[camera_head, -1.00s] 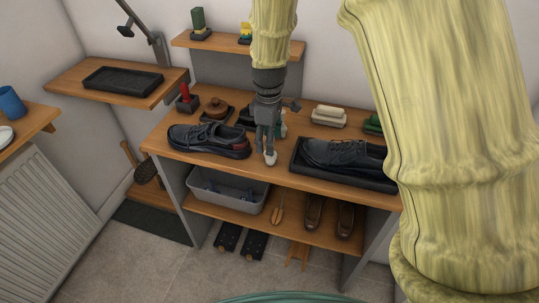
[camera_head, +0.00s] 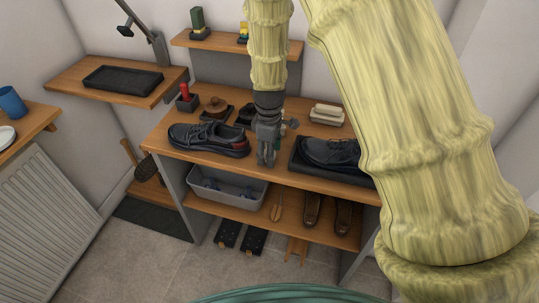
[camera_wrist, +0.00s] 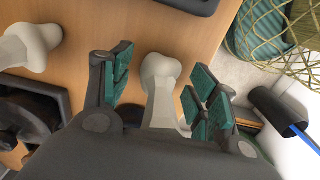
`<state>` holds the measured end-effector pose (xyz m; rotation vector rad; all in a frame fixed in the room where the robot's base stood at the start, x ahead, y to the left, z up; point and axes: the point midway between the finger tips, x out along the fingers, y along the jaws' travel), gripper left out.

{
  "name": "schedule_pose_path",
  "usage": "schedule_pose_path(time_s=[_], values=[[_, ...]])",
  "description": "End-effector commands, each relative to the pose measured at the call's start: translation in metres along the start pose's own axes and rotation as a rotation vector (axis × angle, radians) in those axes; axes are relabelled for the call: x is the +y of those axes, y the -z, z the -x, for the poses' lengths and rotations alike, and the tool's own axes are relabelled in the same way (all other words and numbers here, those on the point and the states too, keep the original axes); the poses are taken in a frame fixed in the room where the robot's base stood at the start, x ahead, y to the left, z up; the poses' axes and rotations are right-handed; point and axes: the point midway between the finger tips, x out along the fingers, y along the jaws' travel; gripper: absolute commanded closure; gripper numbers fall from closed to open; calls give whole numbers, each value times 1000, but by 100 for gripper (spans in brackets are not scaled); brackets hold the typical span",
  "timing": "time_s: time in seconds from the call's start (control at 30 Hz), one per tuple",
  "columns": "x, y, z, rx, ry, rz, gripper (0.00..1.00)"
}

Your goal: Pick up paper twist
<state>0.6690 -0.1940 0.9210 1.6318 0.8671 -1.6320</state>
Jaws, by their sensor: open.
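A pale, off-white twist with a flared end, which I take for the paper twist (camera_wrist: 161,72), stands between my gripper's fingers in the wrist view, near the bench's front edge. My gripper (camera_wrist: 162,84) is open, with teal pads on both sides of it and a visible gap on each side. In the head view my gripper (camera_head: 266,160) points down at the bench top between the two dark shoes, and it hides the twist. A second pale flared object (camera_wrist: 30,46) is at the left of the wrist view, outside the fingers.
A dark shoe (camera_head: 208,138) is left of my gripper; another shoe (camera_head: 330,151) sits on a black tray (camera_head: 318,174) close on the right. Behind are a brown round-topped brush (camera_head: 215,105) and a pale block (camera_head: 327,114). A grey bin (camera_head: 228,187) is on the shelf below.

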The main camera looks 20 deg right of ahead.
Motion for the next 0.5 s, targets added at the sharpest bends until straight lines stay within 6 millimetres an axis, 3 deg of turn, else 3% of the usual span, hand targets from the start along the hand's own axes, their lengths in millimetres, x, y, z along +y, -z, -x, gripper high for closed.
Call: schedule_pose_path(time_s=[0.13, 0.33, 0.5], values=[[0, 0, 0, 0, 0, 0, 44], [0, 0, 0, 0, 0, 0, 78], [0, 0, 0, 0, 0, 0, 78]])
